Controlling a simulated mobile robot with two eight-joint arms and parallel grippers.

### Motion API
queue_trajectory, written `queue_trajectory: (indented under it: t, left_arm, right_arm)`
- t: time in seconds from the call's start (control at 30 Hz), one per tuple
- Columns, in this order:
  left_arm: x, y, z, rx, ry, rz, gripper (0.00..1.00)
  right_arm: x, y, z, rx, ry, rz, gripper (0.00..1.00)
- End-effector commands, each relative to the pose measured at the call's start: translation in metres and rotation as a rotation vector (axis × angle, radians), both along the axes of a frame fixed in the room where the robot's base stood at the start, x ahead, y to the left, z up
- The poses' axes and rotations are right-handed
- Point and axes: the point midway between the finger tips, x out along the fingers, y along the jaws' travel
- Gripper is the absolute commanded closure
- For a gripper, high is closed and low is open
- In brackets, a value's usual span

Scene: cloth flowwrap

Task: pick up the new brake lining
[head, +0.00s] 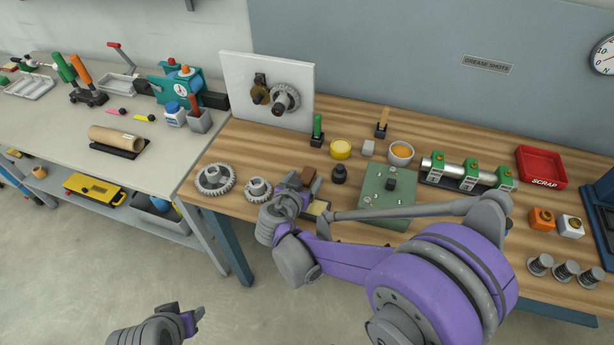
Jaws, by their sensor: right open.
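A small brown block (308,175) lies on the wooden bench, and a tan block (318,208) lies just in front of it. Either could be the new brake lining; I cannot tell which from this view. My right gripper (309,193) is open at these blocks, with its fingers partly hiding them. I cannot tell whether it touches either one. My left gripper (183,314) is low at the bottom left, over the floor and away from the bench; its jaw gap is unclear.
Two gears (215,179) lie left of my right gripper. A dark knobbed weight (339,174) and a green plate (376,207) stand to its right. A white panel (300,76) stands behind. A red scrap tray (541,167) sits far right.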

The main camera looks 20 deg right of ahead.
Motion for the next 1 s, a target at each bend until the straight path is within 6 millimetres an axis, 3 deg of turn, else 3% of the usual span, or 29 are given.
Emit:
queue_trajectory:
  t: [0.17, 0.6, 1.0]
  left_arm:
    - [0.0, 0.0, 0.0001, 0.0, 0.0, 0.0, 0.5]
    - [0.0, 0.0, 0.0001, 0.0, 0.0, 0.0, 0.5]
    - [0.0001, 0.0, 0.0008, 0.0, 0.0, 0.0, 0.5]
  right_arm:
    - [-0.0002, 0.0003, 0.0, 0.0, 0.0, 0.0, 0.24]
    - [-0.0004, 0.0005, 0.0002, 0.0, 0.0, 0.0, 1.0]
    - [-0.0002, 0.0005, 0.0033, 0.0, 0.0, 0.0, 1.0]
